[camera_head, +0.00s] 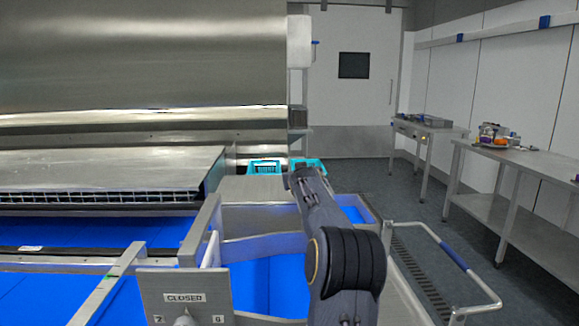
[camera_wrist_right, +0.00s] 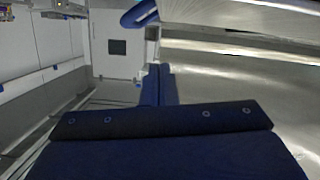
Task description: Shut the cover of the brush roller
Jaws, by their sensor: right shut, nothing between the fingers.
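A large brushed-steel panel (camera_head: 140,60) stands upright at the upper left of the head view. Below it a flat steel plate (camera_head: 110,168) lies above a dark slot with a pale grid-like row. I cannot tell for sure which of the two is the brush roller's cover, and the roller is not clearly seen. Steel surfaces (camera_wrist_right: 250,75) fill the right of the right wrist view. My right gripper (camera_wrist_right: 158,72) is shut and empty, close beside this steel. In the head view my right arm reaches forward, its fingers not distinguishable. My left gripper is out of view.
Teal crates (camera_head: 265,167) stand behind my arm. A rail (camera_head: 455,256) and tables (camera_head: 520,160) are at right; floor between is free.

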